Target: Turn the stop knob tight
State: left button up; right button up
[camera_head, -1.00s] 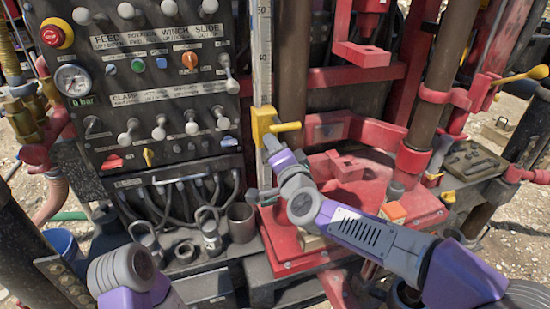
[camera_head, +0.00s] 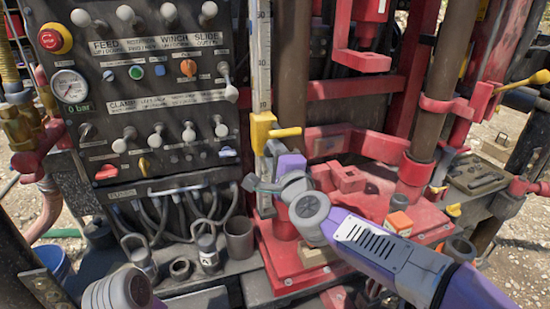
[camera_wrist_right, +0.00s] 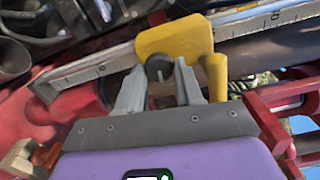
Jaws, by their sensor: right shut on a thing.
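The yellow stop block (camera_head: 262,128) sits on the upright measuring rail (camera_head: 261,60), with a yellow lever (camera_head: 286,132) pointing right. In the right wrist view the yellow block (camera_wrist_right: 175,38) carries the round dark stop knob (camera_wrist_right: 158,68). My right gripper (camera_wrist_right: 160,76) has its two grey fingers on either side of this knob, shut on it. In the head view my right gripper (camera_head: 271,149) is just below the yellow block, and the knob is hidden there. Of my left arm only a grey and purple link shows at the lower left; its gripper is out of view.
A control panel (camera_head: 150,100) with several levers, a red emergency button (camera_head: 54,38) and a pressure gauge (camera_head: 69,86) stands left of the rail. Hoses and metal cups (camera_head: 239,232) lie below it. A red machine base (camera_head: 290,262) lies under my right arm.

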jog(key=shift+r, duration=0.1)
jog(key=o, duration=1)
jog(key=v, duration=0.7)
jog(key=shift+s, duration=0.25)
jog(key=w+d+f+n+g+h, duration=0.1)
jog(key=w+f+n+g, duration=0.1)
jog(key=f, duration=0.8)
jog(key=w+d+f+n+g, duration=0.1)
jog(key=w+f+g, duration=0.15)
jog(key=f, duration=0.65)
jog(key=s+d+f+n+g+h+p, duration=0.1)
jog(key=s+f+n+g, duration=0.1)
jog(key=f, duration=0.7)
jog(key=s+d+f+n+g, duration=0.1)
jog(key=d+f+n+g, duration=0.1)
jog(key=f, duration=0.8)
jog(key=s+d+f+n+g+p, duration=0.1)
jog(key=s+f+n+g, duration=0.5)
jog(key=s+f, duration=1.5)
jog(key=s+d+g, duration=0.1)
jog(key=s+g, duration=0.1)
jog(key=s, duration=0.1)
jog(key=shift+f+y, duration=0.2)
jog(key=shift+y, duration=0.1)
